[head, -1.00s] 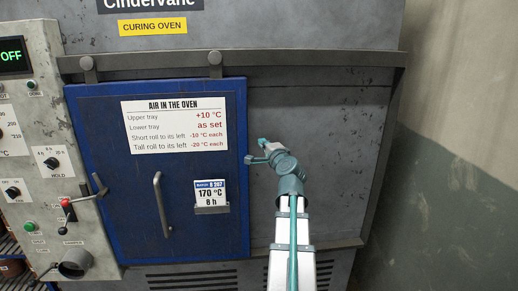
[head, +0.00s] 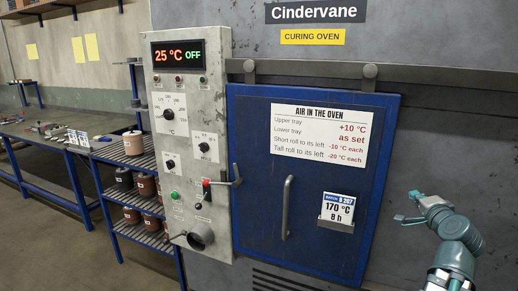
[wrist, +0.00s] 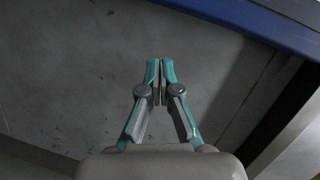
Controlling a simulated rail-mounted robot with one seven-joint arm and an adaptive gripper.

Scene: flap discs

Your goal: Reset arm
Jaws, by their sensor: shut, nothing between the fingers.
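My gripper (head: 407,207) is at the lower right of the head view, in front of the grey oven front and to the right of the blue oven door (head: 258,200). In the wrist view my gripper (wrist: 160,64) points up the picture with its teal fingertips together and nothing between them. A grey surface lies behind the fingers, with a blue edge (wrist: 285,22) at the upper right. The blue door is shut, with a vertical handle (head: 287,208) and a batch card (head: 338,208) reading 170 °C, 8 h.
A workbench (head: 50,135) with small items stands at the far left.

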